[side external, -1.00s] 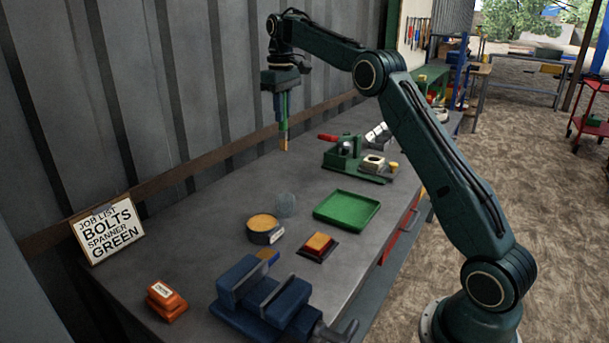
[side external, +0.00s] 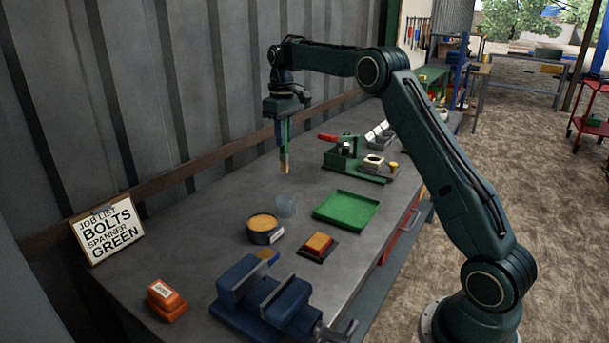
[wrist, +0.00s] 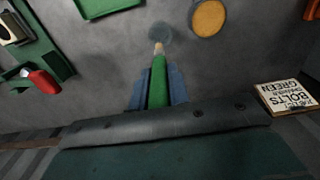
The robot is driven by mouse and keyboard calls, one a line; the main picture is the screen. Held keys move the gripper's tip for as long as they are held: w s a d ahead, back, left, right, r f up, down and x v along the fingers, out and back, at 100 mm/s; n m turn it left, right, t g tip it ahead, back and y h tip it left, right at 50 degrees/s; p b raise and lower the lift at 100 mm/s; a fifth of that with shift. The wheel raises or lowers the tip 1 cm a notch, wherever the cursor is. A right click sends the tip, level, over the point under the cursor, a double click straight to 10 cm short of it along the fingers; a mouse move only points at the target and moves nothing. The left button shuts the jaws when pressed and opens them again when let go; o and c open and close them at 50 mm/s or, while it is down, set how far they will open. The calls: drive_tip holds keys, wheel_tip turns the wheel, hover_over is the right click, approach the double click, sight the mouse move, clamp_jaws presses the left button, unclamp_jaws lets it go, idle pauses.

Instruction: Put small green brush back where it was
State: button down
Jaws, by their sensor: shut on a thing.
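My gripper (side external: 285,132) is shut on the small green brush (side external: 285,160), which hangs upright with its pale bristles down. In the wrist view the green handle (wrist: 158,82) lies between the blue-grey fingers (wrist: 158,90). A clear round cup (side external: 286,206) stands on the bench below the brush tip. The tip is above the cup and clearly apart from it. In the wrist view the cup (wrist: 160,33) shows as a faint disc just past the bristles.
Near the cup are a round tin with an orange top (side external: 263,228), a green tray (side external: 347,210) and a red-orange block on a dark base (side external: 318,246). A blue vise (side external: 268,300) stands in front. A green crusher rig (side external: 358,160) stands behind. The corrugated wall lines the left.

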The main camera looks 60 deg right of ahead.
sight(284, 172)
wheel_tip(284, 172, down, 9)
drive_tip(key=shift+r, duration=0.1)
idle(0.3)
drive_tip(key=shift+f, duration=2.1)
drive_tip(key=shift+f, duration=0.1)
drive_tip(key=c, duration=1.3)
unclamp_jaws()
drive_tip(key=shift+c, duration=0.2)
wheel_tip(284, 172, up, 12)
